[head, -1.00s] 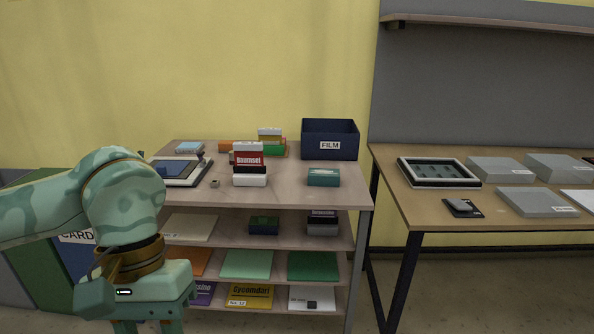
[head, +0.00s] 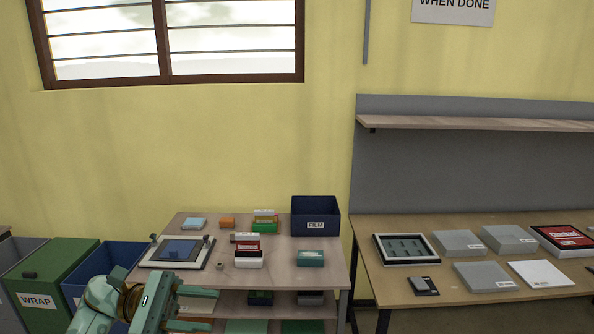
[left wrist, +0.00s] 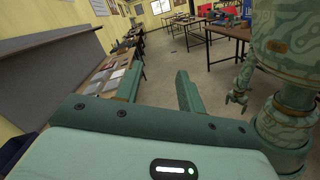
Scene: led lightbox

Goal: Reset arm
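My left gripper (head: 208,309) is at the bottom left of the head view, in front of the shelf unit, with its fingers pointing right. In the left wrist view its two fingers (left wrist: 157,78) stand apart with nothing between them. My right gripper (left wrist: 236,98) shows small at the right of the left wrist view, beyond my arm. Its fingers look apart and empty. It is not in the head view.
A shelf unit (head: 190,222) bears small boxes and a navy FILM bin (head: 315,218). A wooden table (head: 400,296) with grey boxes stands right. A green WRAP bin (head: 60,265) and blue bin (head: 120,258) stand left. Open floor (left wrist: 185,62) shows in the left wrist view.

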